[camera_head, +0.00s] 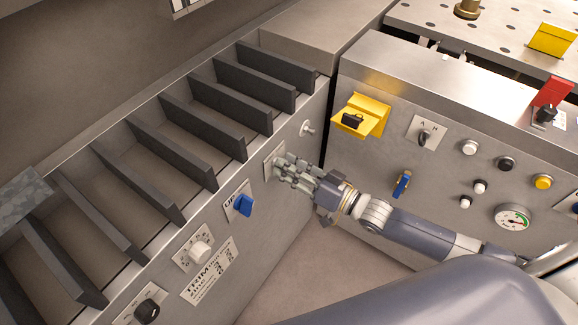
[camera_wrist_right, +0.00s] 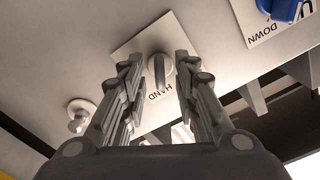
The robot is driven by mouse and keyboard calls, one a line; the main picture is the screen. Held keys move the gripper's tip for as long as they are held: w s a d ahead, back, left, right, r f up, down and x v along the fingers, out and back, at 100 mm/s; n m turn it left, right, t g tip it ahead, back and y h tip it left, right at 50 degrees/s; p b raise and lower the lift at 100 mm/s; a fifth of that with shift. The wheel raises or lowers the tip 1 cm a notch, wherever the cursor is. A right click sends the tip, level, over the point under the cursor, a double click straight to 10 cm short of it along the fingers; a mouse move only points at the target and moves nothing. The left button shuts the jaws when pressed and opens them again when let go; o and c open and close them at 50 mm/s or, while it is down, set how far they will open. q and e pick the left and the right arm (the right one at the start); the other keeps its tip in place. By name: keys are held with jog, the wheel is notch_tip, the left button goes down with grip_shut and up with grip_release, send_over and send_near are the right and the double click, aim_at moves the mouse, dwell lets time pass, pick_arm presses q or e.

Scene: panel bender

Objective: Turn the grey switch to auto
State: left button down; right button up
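The grey switch (camera_wrist_right: 160,70) is a round knob with a raised bar on a light plate (camera_wrist_right: 146,45). The word HAND is on the plate below it in the right wrist view; I cannot see an AUTO label. My right gripper (camera_wrist_right: 156,64) is open, with one finger on each side of the switch and gaps between the fingers and the knob. In the head view my right gripper (camera_head: 287,170) is in front of the plate (camera_head: 270,160) on the sloping left panel and hides the switch. My left gripper is not in view.
A blue UP/DOWN switch (camera_head: 244,205) sits left of the gripper, with a white knob (camera_head: 201,251) beyond. A small metal knob (camera_head: 307,128) sticks out nearby. The right panel carries a yellow holder (camera_head: 365,115), a blue key-like part (camera_head: 402,184) and several buttons.

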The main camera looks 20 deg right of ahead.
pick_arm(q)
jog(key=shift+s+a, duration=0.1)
pick_arm(e)
jog(key=shift+w+a, duration=0.15)
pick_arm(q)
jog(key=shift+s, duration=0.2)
pick_arm(e)
jog(key=shift+c, duration=0.3)
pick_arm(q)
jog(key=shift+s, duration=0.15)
pick_arm(e)
grip_shut()
jog(key=n+p, duration=0.1)
jog(key=n, duration=0.4)
jog(key=shift+n+p, duration=0.3)
jog(key=n, duration=0.3)
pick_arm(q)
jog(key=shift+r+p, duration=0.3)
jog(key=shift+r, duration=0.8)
pick_arm(e)
jog(key=shift+a+n, duration=0.1)
jog(key=shift+n, duration=1.7)
